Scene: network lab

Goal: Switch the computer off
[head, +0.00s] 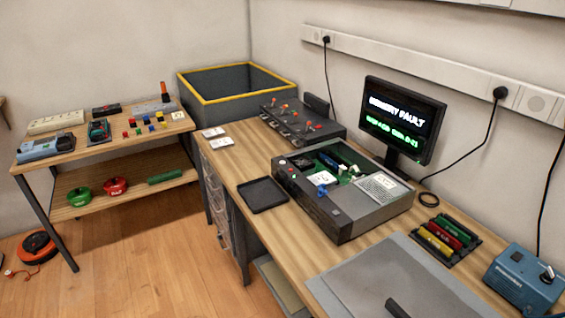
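The computer (345,228) is a dark grey open-topped case lying on the wooden desk. Its green board and inner parts show from above. Small red and dark controls sit at the left end of its front face, and a blue knob-like part (336,217) is near the front. The monitor (403,118) behind it is lit, with white text that seems to read "MEMORY FAULT" and a green line below that I cannot read surely. Neither of my grippers is in view.
A black tray (263,195) lies left of the computer. Right of it are a rack of coloured modules (447,240) and a blue box (524,277). A grey mat (365,283) covers the desk front, with a dark bar at its edge. A side table (105,148) stands left.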

